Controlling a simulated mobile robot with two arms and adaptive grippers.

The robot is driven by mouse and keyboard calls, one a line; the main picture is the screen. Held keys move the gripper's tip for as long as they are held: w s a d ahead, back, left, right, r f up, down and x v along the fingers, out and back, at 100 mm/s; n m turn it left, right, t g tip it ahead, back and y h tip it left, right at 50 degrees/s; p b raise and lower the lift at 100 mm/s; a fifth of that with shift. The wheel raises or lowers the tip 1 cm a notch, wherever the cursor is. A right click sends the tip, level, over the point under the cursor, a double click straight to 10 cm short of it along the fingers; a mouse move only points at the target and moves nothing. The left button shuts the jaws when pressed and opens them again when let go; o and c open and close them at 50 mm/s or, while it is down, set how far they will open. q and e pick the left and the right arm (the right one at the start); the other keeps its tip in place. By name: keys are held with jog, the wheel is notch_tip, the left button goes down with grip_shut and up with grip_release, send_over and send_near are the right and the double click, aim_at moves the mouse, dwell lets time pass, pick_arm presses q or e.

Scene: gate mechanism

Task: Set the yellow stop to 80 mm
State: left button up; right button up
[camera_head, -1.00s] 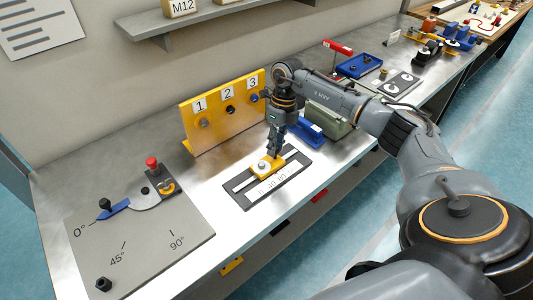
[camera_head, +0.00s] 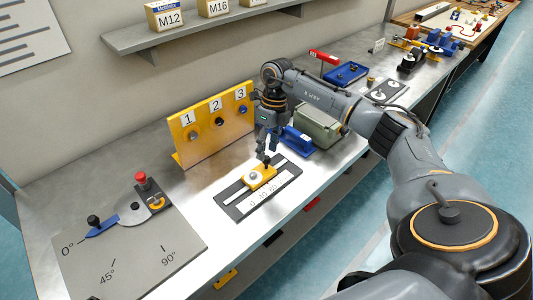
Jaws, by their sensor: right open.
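The yellow stop (camera_head: 262,175) sits on the slot of a dark-framed scale plate (camera_head: 233,211) on the bench. The scale's printed numbers are too small to read surely, so I cannot tell the exact setting. My right gripper (camera_head: 267,158) points down from above, its fingertips at the far right side of the stop. It is open; I cannot tell whether a finger touches the stop. My left gripper is not in view.
A yellow board (camera_head: 213,130) numbered 1 to 3 stands behind the scale plate. An angle plate (camera_head: 130,245) with a blue lever lies on the left.

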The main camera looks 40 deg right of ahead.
notch_tip(320, 180, up, 9)
jog(key=d, duration=0.2)
jog(key=shift+w, duration=0.2)
dwell(0.4)
